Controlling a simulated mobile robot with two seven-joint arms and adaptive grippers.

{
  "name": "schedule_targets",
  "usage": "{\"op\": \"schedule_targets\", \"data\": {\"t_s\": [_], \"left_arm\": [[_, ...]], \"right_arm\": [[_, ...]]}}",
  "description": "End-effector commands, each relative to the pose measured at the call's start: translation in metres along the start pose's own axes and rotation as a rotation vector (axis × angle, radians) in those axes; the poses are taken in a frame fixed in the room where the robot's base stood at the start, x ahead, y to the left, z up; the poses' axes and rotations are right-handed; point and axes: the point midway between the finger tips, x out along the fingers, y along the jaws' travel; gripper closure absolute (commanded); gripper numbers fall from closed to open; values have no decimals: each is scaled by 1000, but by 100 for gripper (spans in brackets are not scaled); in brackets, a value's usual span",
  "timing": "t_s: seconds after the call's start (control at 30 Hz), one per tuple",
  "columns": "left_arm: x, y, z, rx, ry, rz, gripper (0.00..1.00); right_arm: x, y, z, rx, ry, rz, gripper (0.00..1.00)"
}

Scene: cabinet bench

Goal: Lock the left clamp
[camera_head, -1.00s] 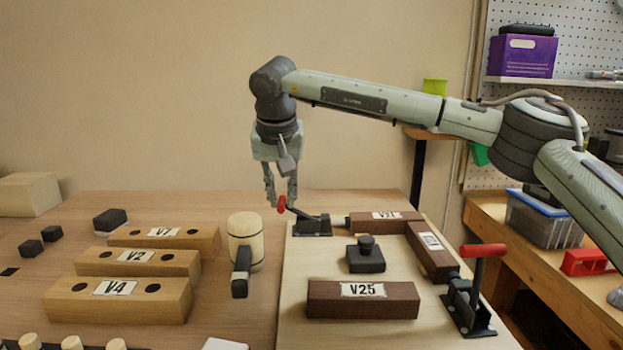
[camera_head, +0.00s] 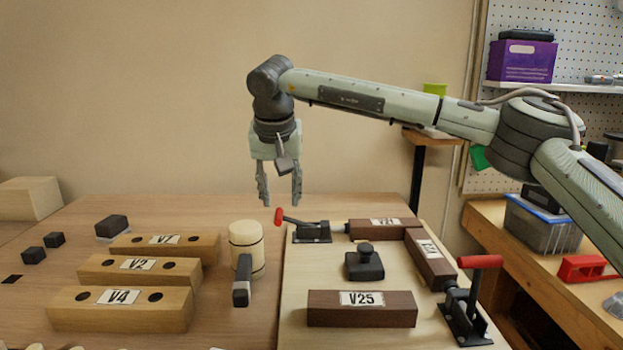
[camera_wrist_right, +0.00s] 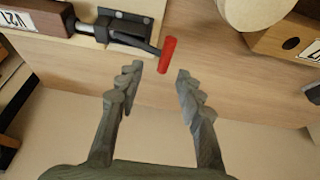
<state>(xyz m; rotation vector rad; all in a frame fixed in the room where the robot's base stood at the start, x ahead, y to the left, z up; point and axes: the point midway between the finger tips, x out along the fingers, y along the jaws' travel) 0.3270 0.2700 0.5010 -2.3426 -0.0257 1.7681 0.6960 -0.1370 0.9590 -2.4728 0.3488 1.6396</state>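The left clamp (camera_head: 312,235) is a black toggle clamp with a red-tipped handle (camera_head: 279,215), at the back left corner of the light board. Its handle lies low, pointing left, and its plunger end meets the dark block V21 (camera_head: 384,229). My right gripper (camera_head: 280,202) hangs just above the red handle tip, open and empty, with clear space below its fingers. In the right wrist view the red handle (camera_wrist_right: 167,55) lies just beyond the open fingers (camera_wrist_right: 160,75), apart from them. My left gripper is not in view.
A second clamp with an upright red handle (camera_head: 480,262) stands at the board's right side. Dark block V25 (camera_head: 362,309) and a black knobbed piece (camera_head: 364,263) sit on the board. A mallet (camera_head: 246,252) and light blocks (camera_head: 120,308) lie to the left.

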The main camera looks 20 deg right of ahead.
Motion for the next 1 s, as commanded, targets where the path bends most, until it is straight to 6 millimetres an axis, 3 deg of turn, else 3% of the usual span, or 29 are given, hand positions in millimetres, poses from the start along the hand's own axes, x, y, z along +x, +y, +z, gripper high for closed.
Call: {"op": "schedule_targets", "data": {"t_s": [0.27, 0.53, 1.0], "left_arm": [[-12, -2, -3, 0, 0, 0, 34], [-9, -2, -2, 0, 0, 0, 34], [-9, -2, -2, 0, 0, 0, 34]], "right_arm": [[-23, -1, -10, 0, 1, -1, 63], [-39, 0, -17, 0, 0, -2, 63], [-36, 0, -15, 0, -1, 0, 63]]}}
